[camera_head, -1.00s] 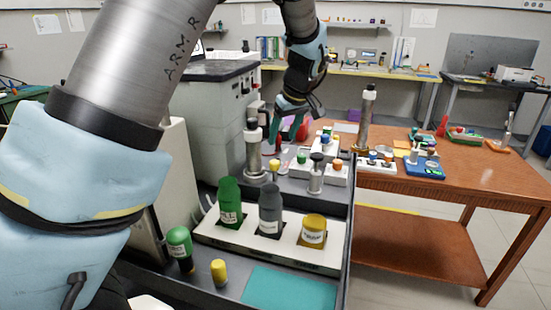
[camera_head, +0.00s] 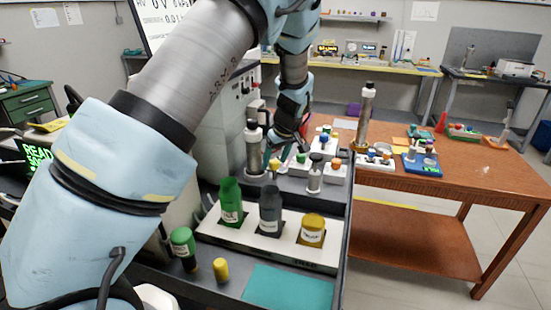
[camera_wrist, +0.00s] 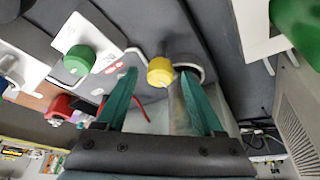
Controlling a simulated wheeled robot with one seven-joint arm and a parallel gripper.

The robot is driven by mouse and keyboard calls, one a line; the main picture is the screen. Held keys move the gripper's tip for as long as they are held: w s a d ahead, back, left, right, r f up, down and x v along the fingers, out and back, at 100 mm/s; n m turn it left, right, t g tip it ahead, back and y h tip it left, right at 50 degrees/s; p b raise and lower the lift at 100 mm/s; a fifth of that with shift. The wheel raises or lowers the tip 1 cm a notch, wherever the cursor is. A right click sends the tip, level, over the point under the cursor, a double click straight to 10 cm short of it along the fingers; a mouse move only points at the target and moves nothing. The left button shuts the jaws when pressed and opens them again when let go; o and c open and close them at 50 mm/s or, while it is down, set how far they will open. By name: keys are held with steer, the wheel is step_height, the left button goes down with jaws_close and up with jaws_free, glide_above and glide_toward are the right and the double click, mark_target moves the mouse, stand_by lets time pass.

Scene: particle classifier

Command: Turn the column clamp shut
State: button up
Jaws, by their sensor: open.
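A metal column (camera_head: 254,150) with a dark cap stands beside the grey machine in the head view. A small yellow knob (camera_head: 274,165) sits low at its right side, and it shows larger in the wrist view (camera_wrist: 160,72). I take this knob to be the column clamp's handle, but its setting cannot be read. My gripper (camera_head: 283,153) is above and just right of the column, pointing down. In the wrist view, the gripper's teal fingers (camera_wrist: 160,90) are apart, with the yellow knob between and beyond them. A pale cylinder is beside the knob; nothing is gripped.
A white rack with green (camera_head: 231,203), grey (camera_head: 270,210) and yellow (camera_head: 312,230) bottles stands in front. Small blocks with coloured knobs and a short metal post (camera_head: 315,174) are close on the right. Another column (camera_head: 365,115) stands on the brown table (camera_head: 430,190).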

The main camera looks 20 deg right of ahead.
jaws_close()
steer(key=shift+f+m+b, duration=0.1)
steer(key=shift+m+b, duration=0.2)
steer(key=shift+b, duration=0.15)
steer(key=shift+m, duration=0.3)
jaws_free()
stand_by(0.4)
